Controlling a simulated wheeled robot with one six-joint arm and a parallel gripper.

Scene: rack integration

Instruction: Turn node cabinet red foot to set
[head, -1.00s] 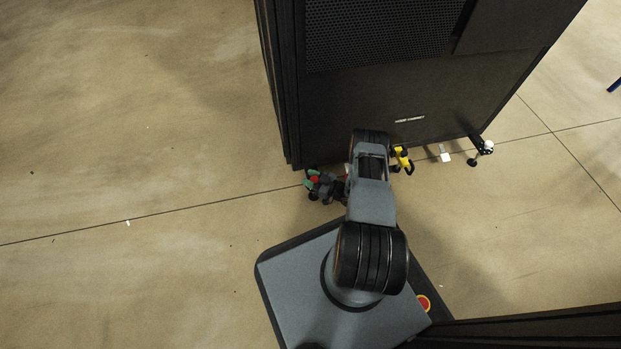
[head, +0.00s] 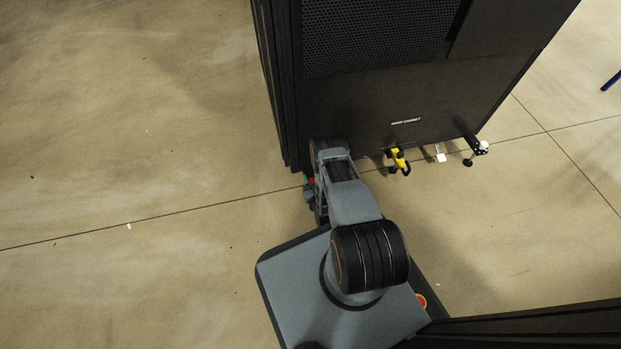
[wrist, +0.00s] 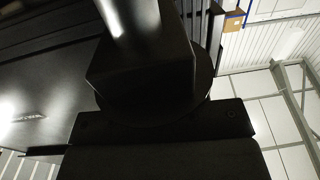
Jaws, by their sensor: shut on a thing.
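The node cabinet (head: 365,105) is a tall dark cabinet with a mesh panel and a small white label on its lower front. The wrist view shows large dark close-up shapes, and I cannot make out the red foot there.
A yellow foot (head: 399,160) and a white-topped foot (head: 480,147) stand along the cabinet's bottom edge to the right. A small white tag (head: 440,154) is between them. Another dark structure (head: 540,325) fills the lower right corner. The floor (head: 130,180) at left is clear.

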